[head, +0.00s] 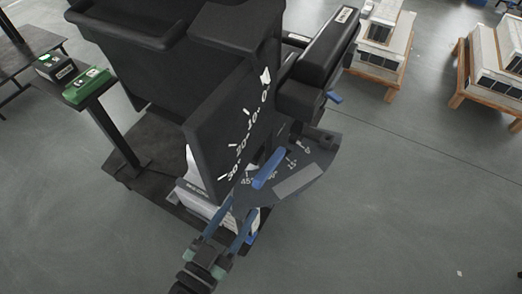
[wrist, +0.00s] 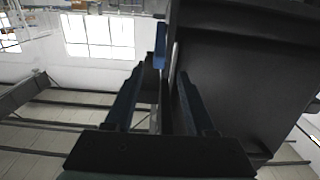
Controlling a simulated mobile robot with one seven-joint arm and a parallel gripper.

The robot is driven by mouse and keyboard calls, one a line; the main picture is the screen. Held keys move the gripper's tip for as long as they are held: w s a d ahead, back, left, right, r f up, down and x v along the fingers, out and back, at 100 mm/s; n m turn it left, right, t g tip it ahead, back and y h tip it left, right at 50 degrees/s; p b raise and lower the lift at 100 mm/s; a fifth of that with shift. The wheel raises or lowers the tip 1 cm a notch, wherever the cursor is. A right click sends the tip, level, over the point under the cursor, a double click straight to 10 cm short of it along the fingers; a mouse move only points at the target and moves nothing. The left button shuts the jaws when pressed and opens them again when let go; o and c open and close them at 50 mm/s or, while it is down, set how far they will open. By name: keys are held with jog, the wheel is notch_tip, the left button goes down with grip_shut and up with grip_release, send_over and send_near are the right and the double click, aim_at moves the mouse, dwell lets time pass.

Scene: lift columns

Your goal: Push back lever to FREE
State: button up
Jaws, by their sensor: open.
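A dark machine carries a blue lever (head: 268,168) above a dark plate with white angle marks (head: 300,181). A second, smaller blue lever (head: 334,97) sticks out farther back on the right side. I cannot tell which of them is the back lever, and I see no readable FREE mark. My gripper (head: 243,208) is open, in front of and below the larger blue lever. In the wrist view, my gripper's fingers (wrist: 162,72) stand apart, and an upright blue piece (wrist: 160,45) shows beyond the gap between their tips. Whether a finger touches anything is unclear.
A black panel with a white angle scale (head: 240,148) stands beside the gripper; a large dark panel (wrist: 245,80) fills the wrist view's right. A green box (head: 87,88) is at left. Pallets with pale units (head: 380,45) are back right. The front-right floor is clear.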

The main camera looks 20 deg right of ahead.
aim_at(269, 165)
jog(key=p+x, duration=0.1)
jog(key=x, duration=1.1)
jog(key=shift+w+d+p, duration=0.15)
jog(key=shift+d+p, duration=0.1)
jog(key=shift+p, duration=0.05)
grip_shut()
dwell(0.8)
